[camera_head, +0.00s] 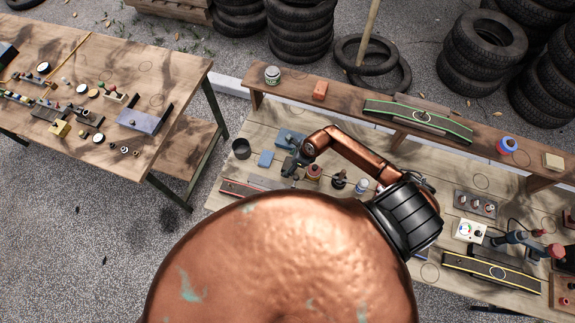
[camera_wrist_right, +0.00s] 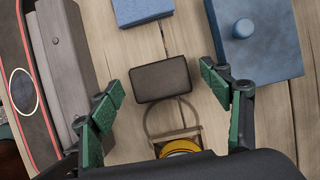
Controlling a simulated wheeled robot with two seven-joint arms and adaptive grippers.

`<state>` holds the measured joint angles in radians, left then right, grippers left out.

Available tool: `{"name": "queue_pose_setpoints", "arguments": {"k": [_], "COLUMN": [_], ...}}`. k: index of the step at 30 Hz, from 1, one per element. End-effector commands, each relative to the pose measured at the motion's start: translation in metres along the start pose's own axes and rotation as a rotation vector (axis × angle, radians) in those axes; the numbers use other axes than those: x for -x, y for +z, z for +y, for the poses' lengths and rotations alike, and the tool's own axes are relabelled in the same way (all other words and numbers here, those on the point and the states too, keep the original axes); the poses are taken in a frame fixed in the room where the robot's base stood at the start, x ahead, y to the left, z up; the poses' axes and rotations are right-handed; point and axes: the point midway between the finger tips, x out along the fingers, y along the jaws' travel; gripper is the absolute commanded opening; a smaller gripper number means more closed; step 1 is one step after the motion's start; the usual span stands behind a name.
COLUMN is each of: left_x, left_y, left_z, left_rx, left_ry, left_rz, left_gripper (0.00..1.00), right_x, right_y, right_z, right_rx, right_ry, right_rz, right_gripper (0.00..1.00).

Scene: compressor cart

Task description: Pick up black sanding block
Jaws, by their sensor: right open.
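The black sanding block (camera_wrist_right: 160,80) lies flat on the wooden bench in the right wrist view, a dark rounded rectangle. My right gripper (camera_wrist_right: 168,84) is open, with one green-padded finger to the left of the block and one to the right. Clear bench shows between the block and each finger, and nothing is held. In the head view the right gripper (camera_head: 290,166) is over the left part of the bench, and I cannot make out the block there. My left gripper is not in view.
A blue block (camera_wrist_right: 142,10) lies beyond the black one. A blue box with a knob (camera_wrist_right: 265,50) is close on the right. A metal loop with a yellow part (camera_wrist_right: 180,146) lies nearer the wrist.

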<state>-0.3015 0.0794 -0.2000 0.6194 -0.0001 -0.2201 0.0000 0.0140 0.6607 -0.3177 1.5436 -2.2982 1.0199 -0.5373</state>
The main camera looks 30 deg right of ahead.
Motion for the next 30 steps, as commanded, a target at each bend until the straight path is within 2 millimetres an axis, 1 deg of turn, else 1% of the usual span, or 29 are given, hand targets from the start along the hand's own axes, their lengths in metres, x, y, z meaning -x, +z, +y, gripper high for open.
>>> {"name": "queue_pose_setpoints", "arguments": {"k": [3,10,30], "left_x": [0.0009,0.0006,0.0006], "left_y": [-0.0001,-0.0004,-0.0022], "left_z": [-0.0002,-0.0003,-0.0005], "left_rx": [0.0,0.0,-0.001], "left_ry": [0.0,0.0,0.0], "left_rz": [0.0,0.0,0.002], "left_gripper": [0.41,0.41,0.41], "right_x": [-0.009,-0.0103,-0.0101], "right_y": [0.0006,0.0008,0.001], "right_z": [0.0008,0.0006,0.0006], "right_rx": [0.0,0.003,0.004], "right_ry": [0.002,0.001,0.001], "right_rz": [0.0,0.0,0.0], "right_gripper": [0.71,0.71,0.26]}}
